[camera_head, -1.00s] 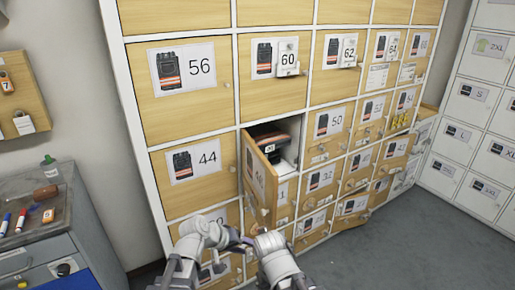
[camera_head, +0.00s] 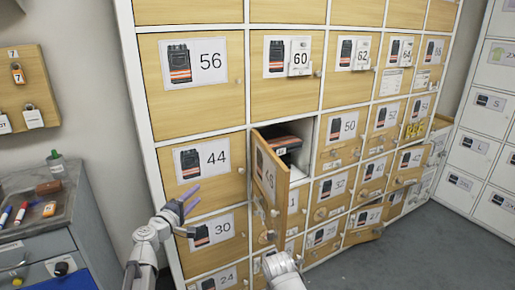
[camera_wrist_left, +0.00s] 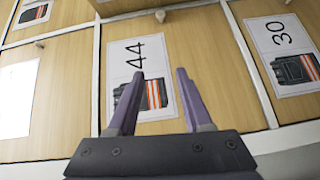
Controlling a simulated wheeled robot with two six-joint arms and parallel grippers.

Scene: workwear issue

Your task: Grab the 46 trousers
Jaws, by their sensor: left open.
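The 46 trousers (camera_head: 291,146), a dark folded bundle with a reddish stripe, lie inside an open compartment in the head view. Its wooden door (camera_head: 268,182), labelled 46, is swung outward and hides the lower left of the opening. My left gripper (camera_head: 188,203) is open and empty, left of that door and below the 44 door (camera_head: 207,160). In the left wrist view its two fingers (camera_wrist_left: 155,100) stand apart in front of the 44 label, with nothing between them. My right arm shows at the bottom centre, but its gripper fingers do not show.
Closed numbered doors surround the opening, including 56 (camera_head: 195,65) and 30 (camera_head: 215,233). A grey cabinet (camera_head: 35,235) with markers stands at the left. White lockers (camera_head: 485,130) are at the right.

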